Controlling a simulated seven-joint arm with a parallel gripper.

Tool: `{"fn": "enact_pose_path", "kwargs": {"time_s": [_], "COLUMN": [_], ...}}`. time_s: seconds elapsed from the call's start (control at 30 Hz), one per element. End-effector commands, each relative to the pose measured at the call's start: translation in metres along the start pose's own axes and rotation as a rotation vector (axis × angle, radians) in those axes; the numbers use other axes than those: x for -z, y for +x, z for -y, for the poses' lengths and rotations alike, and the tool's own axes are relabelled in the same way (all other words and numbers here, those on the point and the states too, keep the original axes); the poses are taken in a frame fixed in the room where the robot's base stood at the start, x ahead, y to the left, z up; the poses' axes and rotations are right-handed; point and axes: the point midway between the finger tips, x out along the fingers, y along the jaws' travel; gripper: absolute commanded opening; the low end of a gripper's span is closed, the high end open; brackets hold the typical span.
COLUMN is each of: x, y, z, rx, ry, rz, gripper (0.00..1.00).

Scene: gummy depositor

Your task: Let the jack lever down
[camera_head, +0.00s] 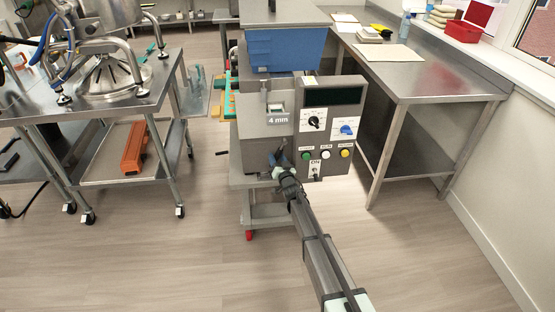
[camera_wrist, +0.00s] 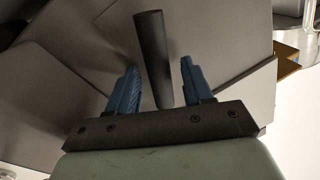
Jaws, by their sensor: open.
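My gripper (camera_head: 279,160) is at the front of the grey machine (camera_head: 255,150), low and left of its control panel. In the wrist view its two blue fingers (camera_wrist: 160,66) are apart. A black round bar (camera_wrist: 152,45), which looks like the jack lever, runs down between them. A gap shows on each side of the bar, so neither finger appears to touch it.
The control panel (camera_head: 329,128), with knobs, coloured buttons and a switch, is just right of my gripper. A blue hopper (camera_head: 285,49) sits above. A steel cart (camera_head: 95,108) stands left and a steel table (camera_head: 420,75) right. The floor in front is clear.

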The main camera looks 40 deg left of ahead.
Motion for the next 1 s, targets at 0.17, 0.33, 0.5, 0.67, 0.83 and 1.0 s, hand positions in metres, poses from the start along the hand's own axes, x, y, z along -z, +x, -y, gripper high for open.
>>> {"fn": "enact_pose_path", "kwargs": {"time_s": [0.17, 0.33, 0.5, 0.67, 0.83, 1.0], "x": [0.001, 0.001, 0.001, 0.002, 0.002, 0.002], "y": [-0.016, -0.043, -0.076, -0.107, -0.129, -0.136], "z": [0.000, 0.001, 0.001, 0.001, 0.000, 0.000], "rx": [-0.001, -0.001, -0.001, 0.000, 0.000, 0.000], "ry": [0.000, 0.000, 0.000, 0.000, 0.000, 0.000], "rz": [0.001, 0.001, 0.000, -0.001, -0.001, -0.002], "gripper": [0.50, 0.50, 0.50, 0.50, 0.50, 0.50]}}
